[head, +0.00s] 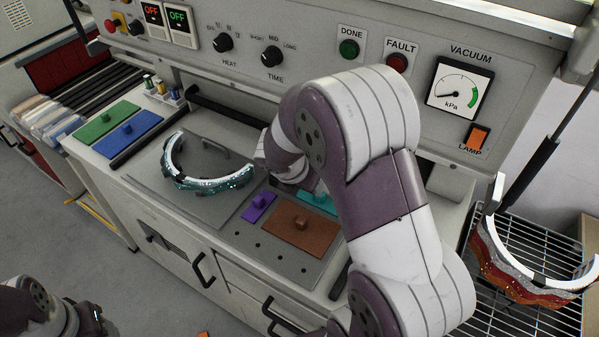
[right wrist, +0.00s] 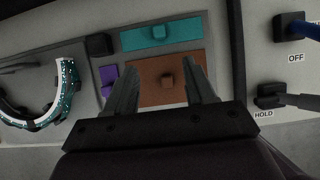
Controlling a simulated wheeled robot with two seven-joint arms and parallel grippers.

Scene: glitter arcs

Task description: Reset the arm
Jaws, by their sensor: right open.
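My right arm (head: 380,190) reaches in from the lower right of the head view and bends down over the bench; its gripper is hidden there. In the right wrist view my right gripper (right wrist: 160,68) is open, its two fingers apart with nothing between them. Beyond the fingers lies a brown plate (right wrist: 150,96) with a small knob; it also shows in the head view (head: 290,237). I cannot tell the height of the fingers above it. Part of my left arm (head: 42,308) shows at the lower left corner; its gripper is not in view.
A white arc with teal glitter (head: 210,184) lies on a grey plate; purple (head: 258,207) and teal (head: 318,203) blocks lie beside the brown plate. Green (head: 105,124) and blue (head: 128,134) plates lie left. A control panel (head: 310,45) stands behind. Glittered arcs (head: 512,277) sit on a rack right.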

